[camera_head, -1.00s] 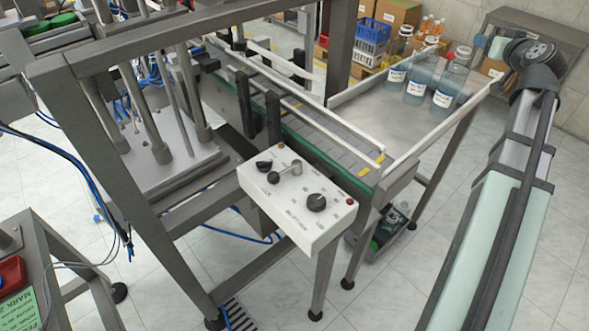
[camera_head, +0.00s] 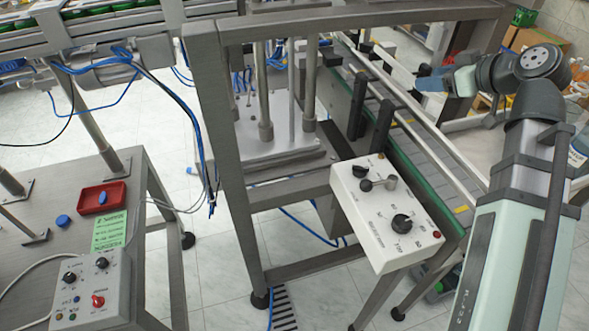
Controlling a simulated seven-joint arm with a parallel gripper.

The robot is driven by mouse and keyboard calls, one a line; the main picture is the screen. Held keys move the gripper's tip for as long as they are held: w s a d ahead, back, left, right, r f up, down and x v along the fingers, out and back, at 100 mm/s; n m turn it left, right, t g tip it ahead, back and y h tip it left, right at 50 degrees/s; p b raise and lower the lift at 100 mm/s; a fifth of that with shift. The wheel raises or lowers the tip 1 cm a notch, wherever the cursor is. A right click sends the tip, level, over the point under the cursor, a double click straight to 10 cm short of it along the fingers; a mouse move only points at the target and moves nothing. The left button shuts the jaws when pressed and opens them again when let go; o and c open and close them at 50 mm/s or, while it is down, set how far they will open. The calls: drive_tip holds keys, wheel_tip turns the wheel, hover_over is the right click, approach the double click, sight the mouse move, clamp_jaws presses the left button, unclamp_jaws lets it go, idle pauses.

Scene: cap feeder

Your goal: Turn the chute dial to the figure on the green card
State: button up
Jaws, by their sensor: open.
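A green card (camera_head: 110,232) with dark print lies on the left bench; its figure is too small to read. A white sloping control panel (camera_head: 345,200) stands in the middle. On it are a large black dial (camera_head: 402,222) with small marks around it and a smaller black knob (camera_head: 360,171). The marks and any chute label are not legible, so I cannot tell the dial's setting. My gripper (camera_head: 430,80) is at the end of my arm, upper right, beyond the panel and well apart from it. It is small and partly unclear, open, with nothing seen in it.
A lever with a ball (camera_head: 378,185) and a red button (camera_head: 437,234) share the panel. A metal frame post (camera_head: 222,170) stands left of it, the conveyor (camera_head: 425,150) behind. A grey box (camera_head: 85,295) with knobs and a red tray (camera_head: 102,197) are on the left bench.

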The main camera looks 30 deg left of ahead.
drive_tip(key=s+a+f+n+g, duration=0.3)
drive_tip(key=s+a+n+g, duration=0.25)
drive_tip(key=s+a, duration=0.65)
drive_tip(key=n+h, duration=1)
drive_tip(key=n, duration=0.1)
hover_over(67, 276)
wheel_tip(67, 276, down, 19)
drive_tip(key=shift+m+g, duration=0.25)
drive_tip(key=shift+g, duration=0.2)
wheel_tip(67, 276, down, 13)
drive_tip(key=shift+d+f, duration=0.1)
drive_tip(key=shift+f, duration=0.1)
